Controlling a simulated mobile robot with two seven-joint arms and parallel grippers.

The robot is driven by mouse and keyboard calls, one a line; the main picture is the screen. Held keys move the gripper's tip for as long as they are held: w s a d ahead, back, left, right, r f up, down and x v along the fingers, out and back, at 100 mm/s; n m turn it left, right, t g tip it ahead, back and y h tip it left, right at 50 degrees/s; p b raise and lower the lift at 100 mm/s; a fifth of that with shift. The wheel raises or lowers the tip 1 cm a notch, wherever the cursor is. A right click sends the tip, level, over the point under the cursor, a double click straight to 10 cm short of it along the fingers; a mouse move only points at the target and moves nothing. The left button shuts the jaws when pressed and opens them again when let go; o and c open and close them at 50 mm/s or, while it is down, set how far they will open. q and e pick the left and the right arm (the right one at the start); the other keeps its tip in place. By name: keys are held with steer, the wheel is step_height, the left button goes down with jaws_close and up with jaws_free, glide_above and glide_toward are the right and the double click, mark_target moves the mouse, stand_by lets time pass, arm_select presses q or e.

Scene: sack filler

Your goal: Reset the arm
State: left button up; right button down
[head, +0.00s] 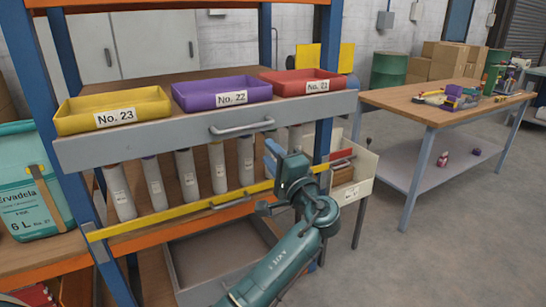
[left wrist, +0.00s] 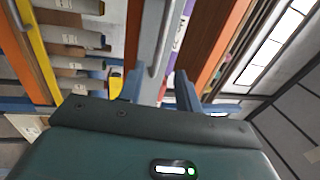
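My left arm, dark green, reaches up from the bottom of the head view. Its gripper (head: 272,152) is in front of the right part of the rack, near the right blue post and just below the grey drawer front (head: 205,131). In the left wrist view the two blue fingers of the left gripper (left wrist: 160,88) stand apart. I see nothing held between them; the grey drawer front and its handle show behind. My right gripper is in neither view.
The rack carries a yellow tray (head: 113,108), a purple tray (head: 222,93) and a red tray (head: 300,82). Several pale tubes hang below, behind a yellow bar (head: 150,217). A cream bin (head: 350,180) stands close right of the gripper. A workbench (head: 440,103) is farther right; the floor between is clear.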

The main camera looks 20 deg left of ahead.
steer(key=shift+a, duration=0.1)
arm_select(q)
steer(key=s+d+f+m+h+p, duration=0.15)
steer(key=s+f+h, duration=0.3)
steer(key=f, duration=0.75)
steer(key=s+d+f+h+p, duration=0.15)
steer(key=s+f+h, duration=0.35)
steer(key=f, duration=0.6)
steer(key=s+d+f+n+h, duration=0.2)
steer(key=s+h, duration=0.1)
steer(key=s, duration=0.4)
steer(key=s+d+f+n+g+h+p, duration=0.1)
steer(key=s+d+f+n+h, duration=0.1)
steer(key=s, duration=0.5)
steer(key=s+d+f+n+g+h, duration=0.1)
steer(key=s+d+f+n+h, duration=0.1)
steer(key=s+h, duration=0.2)
steer(key=s, duration=0.3)
steer(key=shift+p, duration=0.4)
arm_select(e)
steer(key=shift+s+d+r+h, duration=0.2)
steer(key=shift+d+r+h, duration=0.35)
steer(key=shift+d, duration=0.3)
arm_select(q)
steer(key=shift+d+f+h, duration=0.1)
steer(key=shift+h, duration=0.15)
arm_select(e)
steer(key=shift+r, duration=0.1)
